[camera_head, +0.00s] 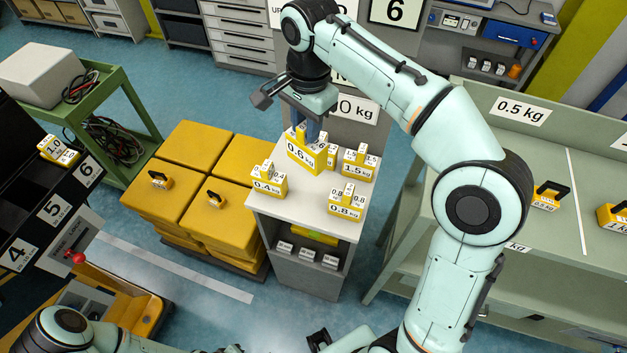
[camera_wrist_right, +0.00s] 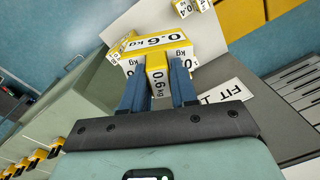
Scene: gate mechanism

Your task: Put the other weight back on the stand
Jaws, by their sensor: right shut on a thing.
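A yellow and white 0.6 kg weight (camera_head: 302,155) is at the back left of the white-topped stand (camera_head: 298,207). My right gripper (camera_head: 308,128) reaches down from above and is shut on its upright handle. In the right wrist view, the blue fingers of the gripper (camera_wrist_right: 160,88) close on both sides of the handle of the 0.6 kg weight (camera_wrist_right: 160,45). I cannot tell whether its base touches the top. Weights of 0.4 kg (camera_head: 268,183), 0.8 kg (camera_head: 346,204) and 1.5 kg (camera_head: 358,168) stand on the top. My left gripper is not clearly visible.
A 1.0 kg weight (camera_head: 58,150) sits on the dark mechanism (camera_head: 50,210) at left. Yellow blocks (camera_head: 180,200) with small handled weights stand left of the stand. A green bench (camera_head: 520,130) with more weights is at right. A green cart (camera_head: 115,105) stands behind at left.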

